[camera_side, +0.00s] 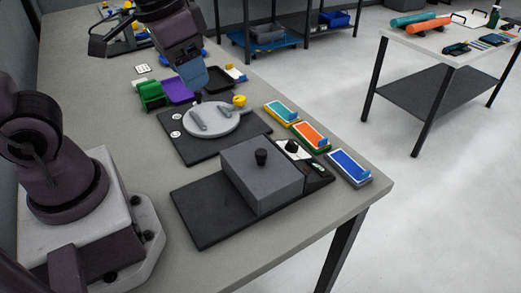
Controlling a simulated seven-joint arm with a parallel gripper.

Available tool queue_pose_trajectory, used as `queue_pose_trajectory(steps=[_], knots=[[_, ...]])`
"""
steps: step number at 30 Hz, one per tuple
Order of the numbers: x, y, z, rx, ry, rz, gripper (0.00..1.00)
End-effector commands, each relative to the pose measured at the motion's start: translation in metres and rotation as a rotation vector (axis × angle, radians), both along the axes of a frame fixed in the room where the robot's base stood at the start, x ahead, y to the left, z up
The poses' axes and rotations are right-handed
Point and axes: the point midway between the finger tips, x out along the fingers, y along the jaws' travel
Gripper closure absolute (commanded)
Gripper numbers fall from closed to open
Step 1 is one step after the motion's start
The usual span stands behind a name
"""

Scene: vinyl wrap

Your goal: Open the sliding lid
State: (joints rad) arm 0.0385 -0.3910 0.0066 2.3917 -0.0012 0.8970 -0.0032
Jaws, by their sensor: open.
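A grey box (262,182) with a black knob (261,157) on its flat top sits on a black base plate (212,212). I cannot make out a seam between a lid and the box body, so I cannot tell if the top is a separate lid. The left part of the base plate is bare. My gripper (197,97) is up and left of the box, near the far edge of a round grey disc. It is apart from the box and the knob. Its jaws are small and dark here, and I see nothing held in them.
The round disc (220,120) with raised grey pieces stands on another black plate behind the box. Coloured blocks (349,167) line the table's right edge. Purple (177,91) and green trays lie farther back.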

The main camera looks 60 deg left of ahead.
Motion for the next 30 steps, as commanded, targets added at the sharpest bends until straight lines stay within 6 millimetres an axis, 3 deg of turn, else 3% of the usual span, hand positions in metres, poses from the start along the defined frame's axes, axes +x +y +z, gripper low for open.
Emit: queue_pose_trajectory(steps=[6,12,15,18,23,30], knots=[[0.054,-0.009,-0.045,0.005,0.184,-0.006,0.45],[0.095,-0.015,-0.084,0.012,0.272,0.003,0.45],[0.109,-0.017,-0.093,0.013,0.280,0.010,0.45],[0.122,-0.017,-0.091,0.010,0.254,0.020,0.45],[0.124,-0.017,-0.103,0.008,0.247,0.028,0.45],[0.123,-0.017,-0.151,0.008,0.251,0.028,0.45]])
